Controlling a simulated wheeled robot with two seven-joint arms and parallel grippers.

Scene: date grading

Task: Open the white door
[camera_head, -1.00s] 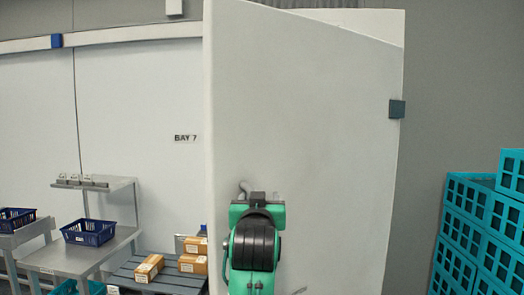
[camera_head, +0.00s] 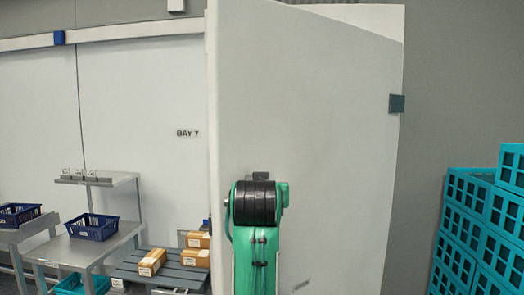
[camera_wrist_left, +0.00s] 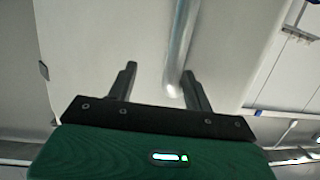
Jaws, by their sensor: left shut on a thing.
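The white door (camera_head: 320,120) fills the middle of the head view. Its top edge slopes down to the right, toward a dark hinge block (camera_head: 397,103), and its left edge stands nearer to me, so it looks partly swung out. My left arm reaches up in front of it and hides the left gripper and the handle there. In the left wrist view, the silver bar handle (camera_wrist_left: 182,40) comes down to my left gripper (camera_wrist_left: 160,73). The fingers stand apart with the handle's end between them, nearer the right finger. My right gripper is not in view.
Stacked teal crates (camera_head: 484,225) stand at the right. At the left are a metal bench (camera_head: 70,250) with a blue basket (camera_head: 92,227) and a grey pallet (camera_head: 170,275) with several cartons. A grey wall (camera_head: 460,80) lies right of the door.

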